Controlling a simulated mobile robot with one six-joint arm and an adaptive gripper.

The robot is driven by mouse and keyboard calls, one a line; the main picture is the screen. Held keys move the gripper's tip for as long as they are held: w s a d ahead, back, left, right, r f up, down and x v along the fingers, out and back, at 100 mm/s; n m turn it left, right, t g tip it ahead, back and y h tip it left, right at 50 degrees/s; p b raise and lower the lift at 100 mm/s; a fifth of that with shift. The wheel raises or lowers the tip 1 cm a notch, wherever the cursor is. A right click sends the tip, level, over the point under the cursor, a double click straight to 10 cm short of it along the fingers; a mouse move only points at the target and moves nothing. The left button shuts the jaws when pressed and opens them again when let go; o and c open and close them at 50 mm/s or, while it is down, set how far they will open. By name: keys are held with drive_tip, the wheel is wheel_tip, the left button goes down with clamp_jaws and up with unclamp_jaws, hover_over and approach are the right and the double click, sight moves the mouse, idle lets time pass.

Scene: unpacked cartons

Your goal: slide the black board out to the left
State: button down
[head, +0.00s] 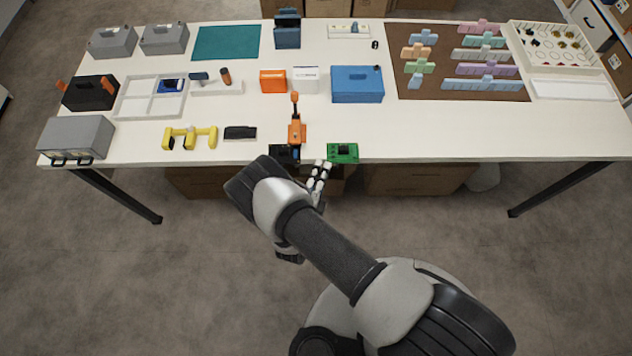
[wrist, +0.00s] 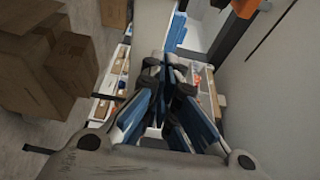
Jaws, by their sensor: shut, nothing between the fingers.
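A small black board (head: 284,152) lies at the table's front edge, just in front of an orange device (head: 297,130). My arm partly covers its near side. My gripper (head: 322,166) is at the front edge, between the black board and a green board (head: 343,152) to its right. I cannot tell whether it touches either one. In the wrist view my gripper (wrist: 172,65) is shut and empty. An orange part (wrist: 243,8) shows at the top there. I cannot make out the black board in that view.
A flat black item (head: 240,133) and a yellow tool (head: 190,136) lie to the left. A blue box (head: 357,84) stands behind. The tabletop (head: 440,135) right of the green board is clear. Cartons (head: 420,179) stand under the table.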

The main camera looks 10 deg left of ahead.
sight(286, 159)
drive_tip(key=shift+s+a, duration=0.3)
drive_tip(key=shift+a, duration=0.7)
drive_tip(key=shift+s+a, duration=0.3)
drive_tip(key=shift+a, duration=0.65)
drive_tip(key=shift+a+b, duration=0.1)
drive_tip(key=shift+b, duration=0.2)
drive_tip(key=a+b, duration=0.2)
drive_tip(key=s+a+b, duration=0.1)
drive_tip(key=a+b, duration=0.1)
drive_tip(key=a, duration=0.1)
drive_tip(key=a+b, duration=0.2)
drive_tip(key=shift+s+a+f, duration=0.2)
drive_tip(key=shift+s+a, duration=0.1)
drive_tip(key=shift+s, duration=0.1)
drive_tip(key=shift+s+a+r, duration=0.1)
drive_tip(key=shift+a+r, duration=0.1)
drive_tip(key=shift+a, duration=0.15)
